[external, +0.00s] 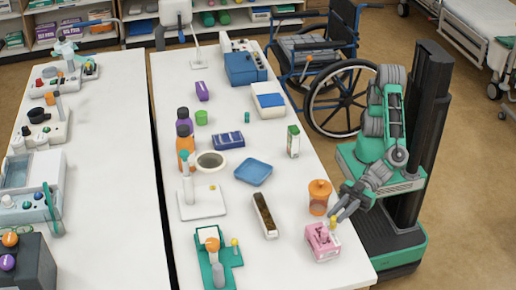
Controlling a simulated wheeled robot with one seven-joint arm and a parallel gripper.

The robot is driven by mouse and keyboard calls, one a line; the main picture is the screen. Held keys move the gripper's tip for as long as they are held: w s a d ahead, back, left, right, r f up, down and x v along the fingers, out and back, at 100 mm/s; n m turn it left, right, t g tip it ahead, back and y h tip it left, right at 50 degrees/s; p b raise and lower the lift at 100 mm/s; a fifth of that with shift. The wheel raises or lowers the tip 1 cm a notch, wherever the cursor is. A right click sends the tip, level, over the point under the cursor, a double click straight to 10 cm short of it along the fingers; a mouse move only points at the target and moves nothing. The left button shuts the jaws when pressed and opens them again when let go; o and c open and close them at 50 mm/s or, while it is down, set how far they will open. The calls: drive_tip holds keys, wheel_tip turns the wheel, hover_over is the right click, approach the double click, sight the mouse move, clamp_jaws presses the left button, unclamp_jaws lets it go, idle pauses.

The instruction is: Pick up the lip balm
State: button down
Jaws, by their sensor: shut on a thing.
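My gripper (334,218) is low over the near right end of the white table, between the orange jar and the pink box. Its fingers are shut on a small yellow thing (333,225), which I take to be the lip balm. It is too small to make out its shape or label. It shows just above the back right corner of the pink box (322,242); I cannot tell whether it touches the box.
An orange lidded jar (319,198) stands close to the left of my gripper. A dark narrow tray (265,215), a blue dish (253,172) and a green-and-white carton (293,141) stand further off. A wheelchair (320,75) is beside the table's far end.

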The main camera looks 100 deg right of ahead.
drive_tip(key=s+d+r, duration=0.9)
drive_tip(key=d+r, duration=0.1)
drive_tip(key=r, duration=0.2)
drive_tip(key=s+a+f+p, duration=0.1)
drive_tip(key=s+a+f, duration=0.1)
drive_tip(key=a+f, duration=0.35)
drive_tip(key=w+d+r+m+t+h, duration=0.3)
drive_tip(key=w+d+r+m+h, duration=0.1)
drive_tip(key=w+d+r+h, duration=0.15)
drive_tip(key=shift+h, duration=0.45)
drive_tip(key=w+a+f, duration=0.2)
drive_tip(key=a+f, duration=0.1)
drive_tip(key=w+a+f, duration=0.3)
drive_tip(key=a, duration=0.1)
drive_tip(key=w+a+f, duration=0.3)
drive_tip(key=shift+w+a+f, duration=0.1)
drive_tip(key=shift+a+f, duration=0.15)
drive_tip(key=shift+a, duration=0.15)
wheel_tip(320, 180, down, 3)
drive_tip(key=shift+r, duration=0.1)
